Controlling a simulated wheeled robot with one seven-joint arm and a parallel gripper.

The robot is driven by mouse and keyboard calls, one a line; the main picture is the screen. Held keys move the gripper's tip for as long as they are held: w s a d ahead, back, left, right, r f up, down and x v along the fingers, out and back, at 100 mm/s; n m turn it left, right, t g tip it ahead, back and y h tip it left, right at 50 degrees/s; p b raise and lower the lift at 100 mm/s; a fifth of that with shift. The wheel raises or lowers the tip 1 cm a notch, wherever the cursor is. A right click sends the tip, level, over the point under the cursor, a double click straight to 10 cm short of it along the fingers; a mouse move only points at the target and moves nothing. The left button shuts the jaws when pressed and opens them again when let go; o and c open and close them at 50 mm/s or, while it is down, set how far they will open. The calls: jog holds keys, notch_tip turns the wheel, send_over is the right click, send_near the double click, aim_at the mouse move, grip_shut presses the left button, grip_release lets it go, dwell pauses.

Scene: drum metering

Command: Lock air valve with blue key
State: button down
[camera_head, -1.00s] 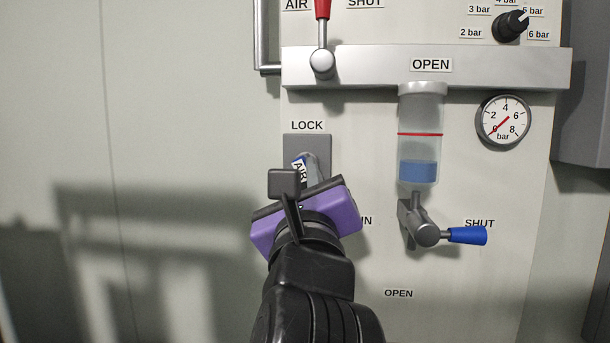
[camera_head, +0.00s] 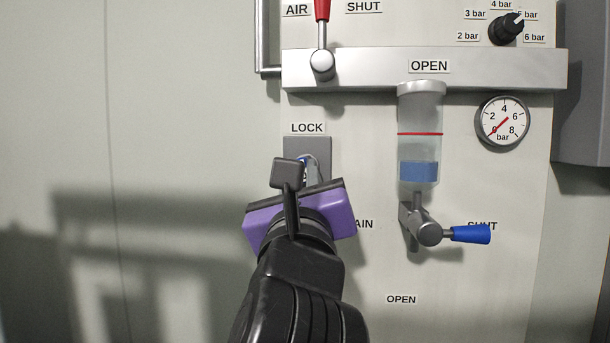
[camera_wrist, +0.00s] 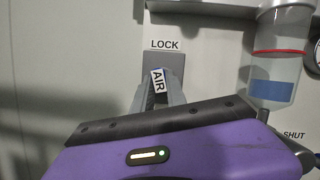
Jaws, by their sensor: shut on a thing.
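My gripper (camera_head: 311,168) is shut on the blue key (camera_wrist: 159,79), whose white tag reads AIR. Its fingers are in front of the grey lock plate (camera_head: 322,145) under the LOCK label; the plate also shows in the wrist view (camera_wrist: 174,62). The key's tip and the keyhole are hidden, so I cannot tell whether the key is in the lock. In the head view my wrist hides most of the key. The air valve's red handle (camera_head: 322,10) points up from its pivot, between the AIR and SHUT labels.
A clear cylinder (camera_head: 419,125) with blue liquid hangs to the right, with a blue-handled drain valve (camera_head: 470,234) below it. A pressure gauge (camera_head: 502,121) and a black regulator knob (camera_head: 506,29) are farther right. A ledge (camera_head: 470,68) juts out above the lock.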

jog(key=shift+f+m+h+b, duration=0.1)
jog(key=shift+m+h+b, duration=0.3)
jog(key=shift+m+b, duration=0.55)
jog(key=shift+a+m+h+b, duration=0.1)
jog(key=shift+m+h+b, duration=0.35)
jog(key=shift+m, duration=0.5)
jog(key=shift+m+h+b, duration=0.35)
jog(key=shift+m+h, duration=0.2)
jog(key=shift+m, duration=0.15)
jog(key=c, duration=1.3)
grip_release()
jog(key=shift+o, duration=0.2)
